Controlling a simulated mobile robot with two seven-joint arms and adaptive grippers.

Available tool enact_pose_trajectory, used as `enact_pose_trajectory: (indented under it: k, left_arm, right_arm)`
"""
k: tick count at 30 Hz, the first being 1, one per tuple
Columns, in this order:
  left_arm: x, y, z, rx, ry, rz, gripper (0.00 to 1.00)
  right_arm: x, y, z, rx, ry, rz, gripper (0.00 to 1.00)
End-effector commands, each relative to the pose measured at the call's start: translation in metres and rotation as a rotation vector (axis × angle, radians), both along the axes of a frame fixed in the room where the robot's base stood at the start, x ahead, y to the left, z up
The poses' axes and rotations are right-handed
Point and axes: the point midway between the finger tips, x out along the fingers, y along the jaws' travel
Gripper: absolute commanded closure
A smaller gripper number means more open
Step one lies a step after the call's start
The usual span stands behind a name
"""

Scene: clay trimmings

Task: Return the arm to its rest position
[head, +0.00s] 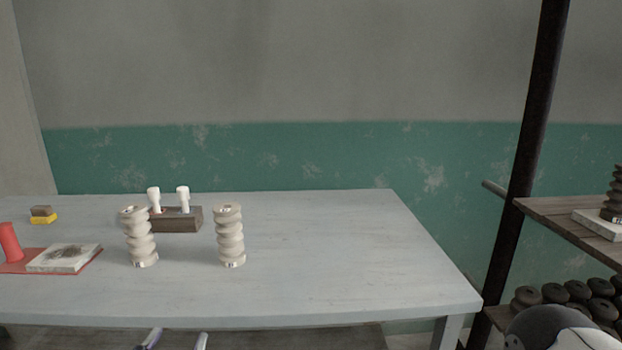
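The two fingertips of my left gripper (175,341) show at the bottom edge of the head view, in front of the table. They stand apart with nothing visible between them; the rest of that gripper is cut off by the frame. A rounded grey and black part of my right arm shows at the bottom right corner, in front of the shelf. My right gripper is out of view.
The table (330,285) holds two ribbed columns (139,238) (230,237), a dark block (180,223) with two white pegs, a red mat (92,263) bearing a white slab (64,258), a red cylinder (10,242) and a yellow-brown block (43,215). Its right side is clear. A shelf (565,224) stands right.

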Motion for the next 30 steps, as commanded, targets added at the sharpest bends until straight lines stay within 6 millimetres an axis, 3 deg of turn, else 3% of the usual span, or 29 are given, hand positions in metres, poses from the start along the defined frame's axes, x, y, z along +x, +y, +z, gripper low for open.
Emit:
enact_pose_trajectory:
  k: [3, 5, 8, 9, 12, 16, 18, 21, 30]
  left_arm:
    - [-0.034, -0.038, -0.061, 0.360, 0.222, -0.279, 0.55]
    - [-0.062, -0.052, -0.096, 0.561, 0.330, -0.460, 0.55]
    - [-0.128, -0.063, -0.154, 0.919, 0.488, -0.844, 0.55]
    - [-0.160, -0.061, -0.175, 1.063, 0.535, -1.026, 0.55]
    - [-0.241, -0.040, -0.212, 1.365, 0.594, -1.513, 0.55]
    - [-0.319, -0.001, -0.226, 1.564, 0.557, -2.056, 0.55]
    - [-0.343, 0.016, -0.225, 1.598, 0.518, -2.244, 0.55]
    - [-0.359, 0.027, -0.224, 1.607, 0.482, -2.377, 0.55]
    - [-0.360, 0.028, -0.224, 1.606, 0.477, -2.391, 0.55]
  right_arm:
    - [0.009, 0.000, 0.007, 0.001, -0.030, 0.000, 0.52]
    - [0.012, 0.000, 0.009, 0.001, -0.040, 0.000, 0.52]
    - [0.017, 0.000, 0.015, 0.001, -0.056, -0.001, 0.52]
    - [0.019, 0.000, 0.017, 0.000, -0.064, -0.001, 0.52]
    - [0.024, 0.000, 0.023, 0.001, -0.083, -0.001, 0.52]
    - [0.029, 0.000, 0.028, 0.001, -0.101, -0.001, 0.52]
    - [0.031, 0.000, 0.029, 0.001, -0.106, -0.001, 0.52]
    - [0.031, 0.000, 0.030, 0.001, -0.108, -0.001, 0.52]
    - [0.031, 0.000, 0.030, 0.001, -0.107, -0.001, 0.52]
